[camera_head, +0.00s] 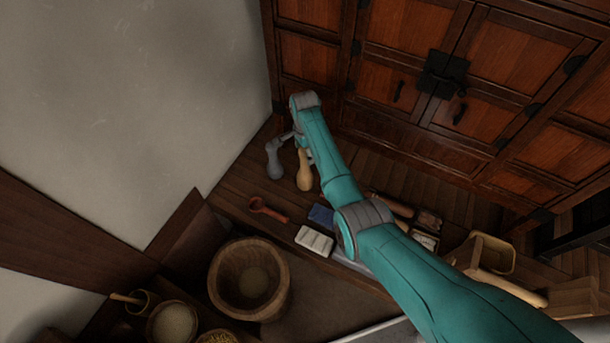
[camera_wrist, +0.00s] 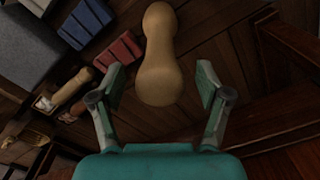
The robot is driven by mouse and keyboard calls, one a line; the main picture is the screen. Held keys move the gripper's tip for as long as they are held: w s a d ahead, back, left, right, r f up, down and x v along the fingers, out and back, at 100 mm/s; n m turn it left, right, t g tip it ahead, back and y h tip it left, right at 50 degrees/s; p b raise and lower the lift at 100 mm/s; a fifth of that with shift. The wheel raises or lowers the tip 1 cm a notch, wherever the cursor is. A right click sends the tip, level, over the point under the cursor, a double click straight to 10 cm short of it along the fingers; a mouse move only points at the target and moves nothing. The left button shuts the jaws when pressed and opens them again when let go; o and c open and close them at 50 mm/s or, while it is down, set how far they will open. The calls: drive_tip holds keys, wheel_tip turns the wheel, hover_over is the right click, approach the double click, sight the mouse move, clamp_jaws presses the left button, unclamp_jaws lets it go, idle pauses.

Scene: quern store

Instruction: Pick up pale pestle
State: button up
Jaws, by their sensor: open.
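The pale pestle (camera_head: 304,172) is a smooth tan wooden piece with a narrow waist, on the dark plank surface near the cabinet in the head view. In the wrist view the pale pestle (camera_wrist: 160,55) lies centred ahead, its rounded near end reaching between my two fingers. My gripper (camera_wrist: 161,85) is open, with a finger on each side of the pestle and a visible gap to both. In the head view my gripper (camera_head: 297,140) is at the pestle's upper end, partly hidden by my arm.
A red ladle (camera_head: 268,211), a blue block (camera_head: 321,214) and a white block (camera_head: 314,240) lie nearer. A wooden mortar (camera_head: 225,285) stands below them. The wooden cabinet (camera_head: 400,60) rises behind.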

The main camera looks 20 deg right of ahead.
drive_tip(key=shift+f, duration=0.15)
drive_tip(key=c, duration=1.4)
clamp_jaws()
